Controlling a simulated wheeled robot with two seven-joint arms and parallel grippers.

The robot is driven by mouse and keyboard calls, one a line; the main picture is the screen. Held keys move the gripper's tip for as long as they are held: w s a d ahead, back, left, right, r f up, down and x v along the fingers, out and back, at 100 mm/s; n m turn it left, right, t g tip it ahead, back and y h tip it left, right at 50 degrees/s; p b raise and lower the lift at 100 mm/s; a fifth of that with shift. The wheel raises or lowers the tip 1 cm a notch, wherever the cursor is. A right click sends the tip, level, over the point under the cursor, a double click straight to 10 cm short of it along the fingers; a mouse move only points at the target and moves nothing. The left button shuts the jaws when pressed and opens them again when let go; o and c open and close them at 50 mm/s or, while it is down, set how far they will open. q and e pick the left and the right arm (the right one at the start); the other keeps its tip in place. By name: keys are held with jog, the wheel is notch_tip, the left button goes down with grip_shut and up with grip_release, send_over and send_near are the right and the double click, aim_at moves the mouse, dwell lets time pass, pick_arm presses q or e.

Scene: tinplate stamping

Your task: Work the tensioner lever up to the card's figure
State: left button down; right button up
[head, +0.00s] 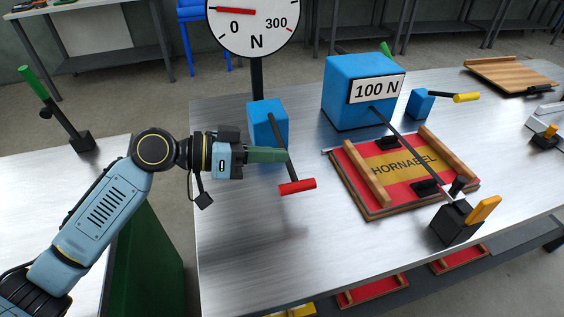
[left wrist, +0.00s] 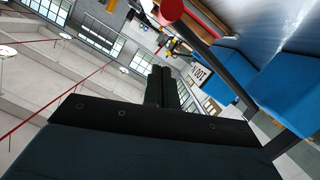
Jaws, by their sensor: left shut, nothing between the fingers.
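The tensioner lever (head: 291,168) is a black rod with a red handle (head: 297,187), rising from a small blue block (head: 267,122) and tilted toward the front. The red handle's end also shows in the left wrist view (left wrist: 171,11). The card (head: 377,88) on a larger blue box reads 100 N. The round dial (head: 252,25) above the small block has its needle left, near the 0 end. My left gripper (head: 287,156) is shut and empty, its tips beside the rod and above the red handle; I cannot tell if they touch it. My right gripper is out of view.
A red HORNABEL plate (head: 405,169) with wooden strips lies on the metal bench, a thin rod crossing above it. A black block with an orange lever (head: 484,208) stands at its front right. A yellow-handled lever (head: 466,97) is behind. The bench's front left is clear.

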pick_arm(q)
jog(key=v, duration=0.9)
